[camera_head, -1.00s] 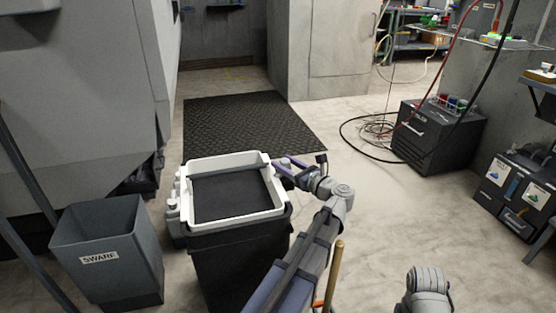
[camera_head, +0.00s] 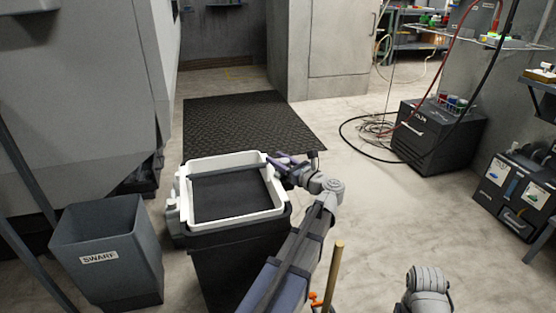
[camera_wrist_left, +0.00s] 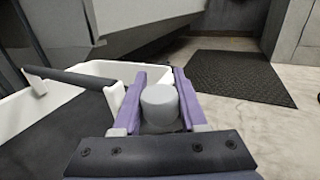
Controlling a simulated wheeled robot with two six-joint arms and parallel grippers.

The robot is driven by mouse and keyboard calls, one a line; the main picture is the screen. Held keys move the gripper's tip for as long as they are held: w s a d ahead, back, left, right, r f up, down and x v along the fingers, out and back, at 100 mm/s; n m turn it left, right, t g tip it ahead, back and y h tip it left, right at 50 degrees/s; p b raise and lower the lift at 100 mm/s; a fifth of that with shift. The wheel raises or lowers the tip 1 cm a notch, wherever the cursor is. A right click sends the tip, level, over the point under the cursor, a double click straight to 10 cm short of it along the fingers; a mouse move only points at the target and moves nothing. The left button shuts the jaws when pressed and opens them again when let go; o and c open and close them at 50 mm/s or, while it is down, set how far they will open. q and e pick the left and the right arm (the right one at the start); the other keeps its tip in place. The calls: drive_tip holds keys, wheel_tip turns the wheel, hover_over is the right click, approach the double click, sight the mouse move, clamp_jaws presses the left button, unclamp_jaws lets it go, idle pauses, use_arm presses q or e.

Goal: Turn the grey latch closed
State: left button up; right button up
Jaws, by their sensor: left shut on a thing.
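A black bin (camera_head: 235,262) with a white rim frame (camera_head: 222,160) and a dark inset panel stands in the middle of the head view. My left gripper (camera_head: 283,163), with purple fingers, is at the frame's right far corner. In the left wrist view my left gripper (camera_wrist_left: 160,80) is shut on the grey latch (camera_wrist_left: 160,104), a rounded knob between the two fingers beside the white frame (camera_wrist_left: 105,68). In the head view the fingers and wrist hide this latch. My right gripper is out of view; only a grey part of that arm shows at the bottom.
A grey SWARF bin (camera_head: 110,245) stands left of the black bin. A black ribbed mat (camera_head: 250,125) lies behind it. A dark cabinet (camera_head: 436,140) and trailing cables (camera_head: 372,130) are at the right. The floor between is clear.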

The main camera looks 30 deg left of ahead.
use_arm(q)
clamp_jaws()
drive_tip(key=shift+m+t, duration=0.3)
drive_tip(key=shift+t, duration=0.2)
drive_tip(key=shift+m+t+h, duration=0.3)
drive_tip(key=shift+t, duration=0.1)
drive_tip(key=shift+w+d+m+t+h, duration=0.2)
drive_tip(key=shift+m+t+h, duration=0.5)
drive_tip(key=shift+t, duration=0.35)
drive_tip(key=shift+w+d+m+t+h, duration=0.1)
drive_tip(key=shift+w+m+t+h, duration=0.15)
drive_tip(key=shift+m+t+h, duration=0.5)
drive_tip(key=shift+w+d+m+t+h, duration=0.15)
drive_tip(key=shift+m+t+h, duration=0.3)
drive_tip(key=shift+m+t, duration=0.65)
drive_tip(key=shift+w+t, duration=0.1)
drive_tip(key=shift+t, duration=0.2)
